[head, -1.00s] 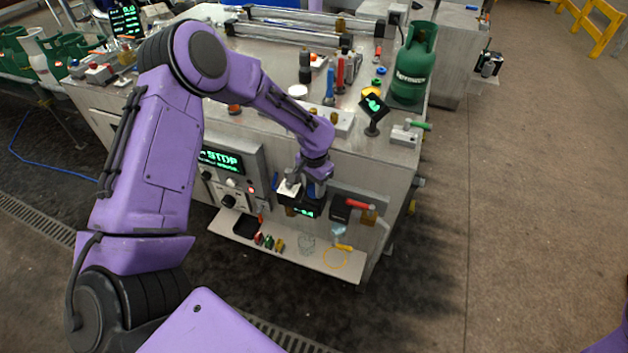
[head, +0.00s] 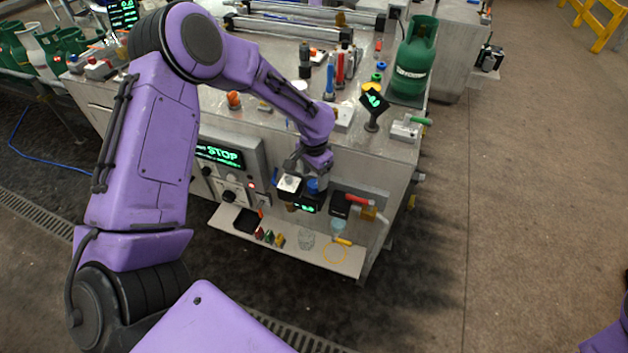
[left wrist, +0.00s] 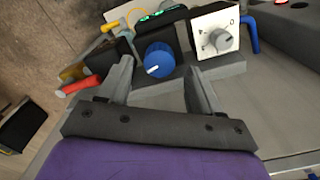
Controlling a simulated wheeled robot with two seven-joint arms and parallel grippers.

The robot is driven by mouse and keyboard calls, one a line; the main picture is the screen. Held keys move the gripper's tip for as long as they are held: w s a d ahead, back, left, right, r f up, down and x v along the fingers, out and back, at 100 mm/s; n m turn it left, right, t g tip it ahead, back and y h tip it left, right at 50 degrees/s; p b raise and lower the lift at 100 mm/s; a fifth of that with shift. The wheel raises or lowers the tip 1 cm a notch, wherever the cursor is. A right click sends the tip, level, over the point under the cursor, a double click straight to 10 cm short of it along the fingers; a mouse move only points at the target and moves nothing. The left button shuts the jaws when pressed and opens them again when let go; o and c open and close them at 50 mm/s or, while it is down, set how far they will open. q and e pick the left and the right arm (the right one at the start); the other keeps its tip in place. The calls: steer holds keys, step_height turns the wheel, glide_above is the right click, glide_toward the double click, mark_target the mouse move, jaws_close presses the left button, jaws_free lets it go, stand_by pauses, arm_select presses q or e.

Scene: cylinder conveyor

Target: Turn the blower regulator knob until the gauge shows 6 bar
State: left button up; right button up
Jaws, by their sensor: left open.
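The blue regulator knob (left wrist: 158,60) has a white pointer line and sits on a dark block in the left wrist view; it also shows in the head view (head: 313,186). The gauge, a small dark display with green digits (head: 307,208), is just below the knob in the head view. Its digits also show at the top of the left wrist view (left wrist: 152,16), but I cannot read them. My left gripper (left wrist: 160,68) is open, with one finger on each side of the knob and a visible gap to each. My right gripper is out of view.
A white plate with a grey rotary switch (left wrist: 220,39) stands close beside the knob. A red-handled valve (head: 357,200) is on the other side. A shelf (head: 290,250) with small fittings juts out below. A green gas cylinder (head: 412,65) stands on the bench top.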

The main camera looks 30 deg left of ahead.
mark_target(314, 184)
arm_select(q)
step_height(314, 184, up, 8)
steer(key=shift+b, duration=0.35)
